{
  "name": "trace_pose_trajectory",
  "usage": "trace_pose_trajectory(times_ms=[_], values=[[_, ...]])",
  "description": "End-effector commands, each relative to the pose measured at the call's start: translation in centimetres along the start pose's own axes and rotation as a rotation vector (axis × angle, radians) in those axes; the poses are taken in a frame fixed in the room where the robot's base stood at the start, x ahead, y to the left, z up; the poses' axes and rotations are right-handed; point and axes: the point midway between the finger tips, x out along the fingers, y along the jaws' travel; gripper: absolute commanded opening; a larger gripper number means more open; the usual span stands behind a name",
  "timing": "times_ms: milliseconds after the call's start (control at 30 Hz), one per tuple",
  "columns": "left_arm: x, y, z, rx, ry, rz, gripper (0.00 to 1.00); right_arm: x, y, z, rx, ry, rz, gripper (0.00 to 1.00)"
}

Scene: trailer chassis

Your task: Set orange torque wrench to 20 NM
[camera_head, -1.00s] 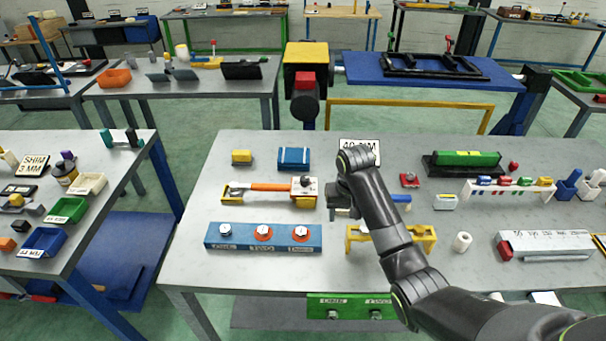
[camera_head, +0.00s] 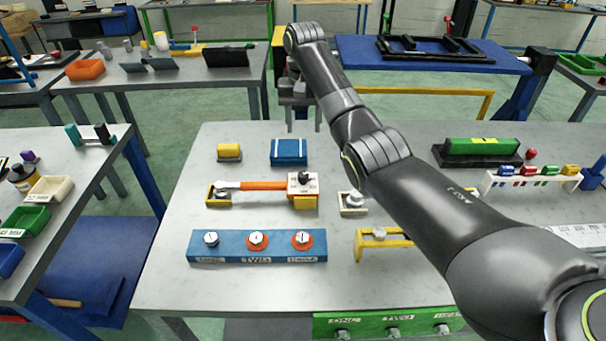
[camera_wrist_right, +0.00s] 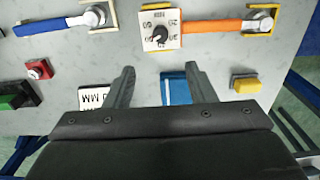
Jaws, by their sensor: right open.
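The orange torque wrench (camera_head: 262,185) lies across yellow supports on the grey table. Its white setting box with a black knob (camera_head: 303,182) is at its right end. The wrench also shows in the right wrist view (camera_wrist_right: 212,27), where the knob (camera_wrist_right: 160,33) sits among printed marks too small to read surely. My right gripper (camera_head: 299,128) is above the table's far edge, beyond the wrench and apart from it. My left gripper is not in view.
A blue box (camera_head: 289,151) and a yellow block (camera_head: 229,151) lie behind the wrench. A blue block with three dials (camera_head: 225,256) lies in front. A yellow stand (camera_head: 375,249) is at the right. My right arm covers part of the table's right side.

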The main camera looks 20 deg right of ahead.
Motion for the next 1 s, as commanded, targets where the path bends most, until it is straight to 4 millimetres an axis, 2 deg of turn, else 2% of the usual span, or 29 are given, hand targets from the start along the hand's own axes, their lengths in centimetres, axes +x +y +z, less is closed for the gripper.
trace_pose_trajectory(times_ms=[33,200,267,400,700,800,1000], values=[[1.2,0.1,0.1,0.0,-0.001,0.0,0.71,1.3,0.0,0.0,0.0,0.0,0.0,0.5],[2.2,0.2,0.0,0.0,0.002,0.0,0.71,4.4,0.1,0.1,0.0,-0.003,0.001,0.5],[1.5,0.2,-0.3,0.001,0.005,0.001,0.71,5.2,0.0,0.1,0.0,-0.003,0.001,0.5],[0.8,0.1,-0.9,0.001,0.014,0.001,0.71,8.2,0.0,0.1,-0.001,-0.005,0.001,0.5],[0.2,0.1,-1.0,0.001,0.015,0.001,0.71,13.9,0.0,0.1,-0.001,-0.003,0.001,0.5],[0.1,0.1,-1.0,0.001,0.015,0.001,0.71,14.9,0.0,0.1,-0.001,-0.001,0.0,0.5],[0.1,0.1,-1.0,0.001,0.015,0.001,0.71,15.7,0.0,0.0,-0.002,0.001,0.0,0.5]])
